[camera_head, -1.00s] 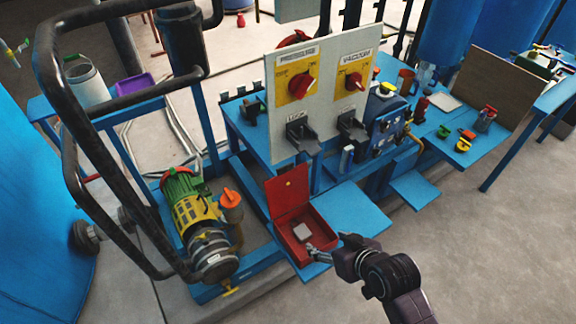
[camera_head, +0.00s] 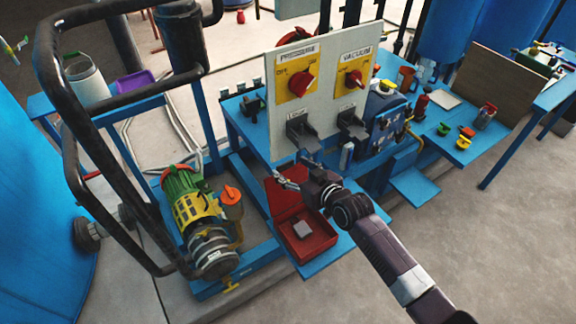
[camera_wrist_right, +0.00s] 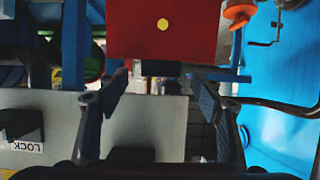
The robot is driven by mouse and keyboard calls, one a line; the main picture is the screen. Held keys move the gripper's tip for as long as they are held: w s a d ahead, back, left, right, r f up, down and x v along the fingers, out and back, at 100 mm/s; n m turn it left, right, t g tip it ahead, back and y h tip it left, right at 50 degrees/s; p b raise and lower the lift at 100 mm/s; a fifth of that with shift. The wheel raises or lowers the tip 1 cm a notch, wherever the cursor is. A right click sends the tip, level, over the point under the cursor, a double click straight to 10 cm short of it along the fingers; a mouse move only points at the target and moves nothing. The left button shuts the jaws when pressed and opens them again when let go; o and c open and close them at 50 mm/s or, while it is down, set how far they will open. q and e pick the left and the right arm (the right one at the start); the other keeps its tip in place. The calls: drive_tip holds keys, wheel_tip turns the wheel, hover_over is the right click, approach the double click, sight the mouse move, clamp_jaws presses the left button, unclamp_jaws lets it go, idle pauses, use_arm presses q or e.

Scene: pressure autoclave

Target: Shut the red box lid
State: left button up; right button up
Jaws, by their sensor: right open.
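The red box (camera_head: 308,240) sits on a blue shelf in the head view, with a small grey block (camera_head: 302,229) inside. Its red lid (camera_head: 284,197) stands raised at the back of the box, partly hidden by my right gripper. My right gripper (camera_head: 282,179) is open and empty at the upper part of the lid; contact cannot be told. In the right wrist view the lid (camera_wrist_right: 163,30) with a yellow dot shows upside down beyond the open fingers (camera_wrist_right: 160,98). My left gripper is not in view.
The grey panel (camera_head: 322,75) with pressure and vacuum knobs stands right behind the lid. A green and yellow pump (camera_head: 192,205) and an orange-capped part (camera_head: 232,197) are to the left. The blue shelf (camera_head: 350,222) has free room right of the box.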

drive_tip(key=shift+x, duration=1.35)
drive_tip(key=shift+c, duration=0.3)
